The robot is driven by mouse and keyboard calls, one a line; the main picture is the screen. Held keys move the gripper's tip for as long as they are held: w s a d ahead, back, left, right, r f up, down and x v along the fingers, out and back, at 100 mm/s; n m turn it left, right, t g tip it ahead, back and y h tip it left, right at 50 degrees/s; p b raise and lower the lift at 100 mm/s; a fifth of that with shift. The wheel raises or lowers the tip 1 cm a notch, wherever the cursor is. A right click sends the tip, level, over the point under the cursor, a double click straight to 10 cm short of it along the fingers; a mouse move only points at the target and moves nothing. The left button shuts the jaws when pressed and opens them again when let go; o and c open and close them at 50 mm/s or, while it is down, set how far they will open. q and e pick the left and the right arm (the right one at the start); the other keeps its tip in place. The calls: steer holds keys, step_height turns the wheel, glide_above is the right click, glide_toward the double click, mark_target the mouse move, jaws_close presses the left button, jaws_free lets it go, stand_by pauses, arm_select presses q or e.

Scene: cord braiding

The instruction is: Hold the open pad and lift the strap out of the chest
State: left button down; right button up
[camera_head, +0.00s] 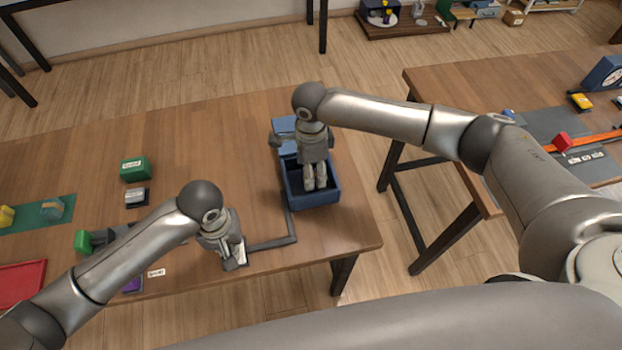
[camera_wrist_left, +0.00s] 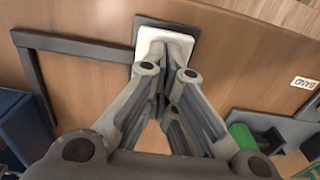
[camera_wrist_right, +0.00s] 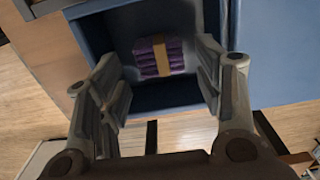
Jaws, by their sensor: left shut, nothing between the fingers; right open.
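The blue chest (camera_head: 322,200) stands open near the table's right end. In the right wrist view the strap (camera_wrist_right: 160,56), a purple folded bundle with a tan band, lies inside the chest (camera_wrist_right: 92,50). My right gripper (camera_head: 314,188) points down into the chest, open, its fingers on either side of the strap and apart from it. The white pad (camera_wrist_left: 168,43) sits on a dark plate, joined to the chest by a dark bar. My left gripper (camera_head: 236,264) is shut and empty, its fingertips at the pad; whether they press it I cannot tell.
The dark bar (camera_head: 270,245) bends across the table from pad to chest. A green box (camera_head: 135,168), a small grey block (camera_head: 136,197) and a red tray (camera_head: 20,283) are to the left. The middle back of the table is clear. Another table stands at the right across a gap.

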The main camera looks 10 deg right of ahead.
steer(key=shift+f, duration=2.25)
steer(key=c, duration=0.8)
steer(key=shift+o, duration=0.2)
steer(key=shift+r, duration=4.7)
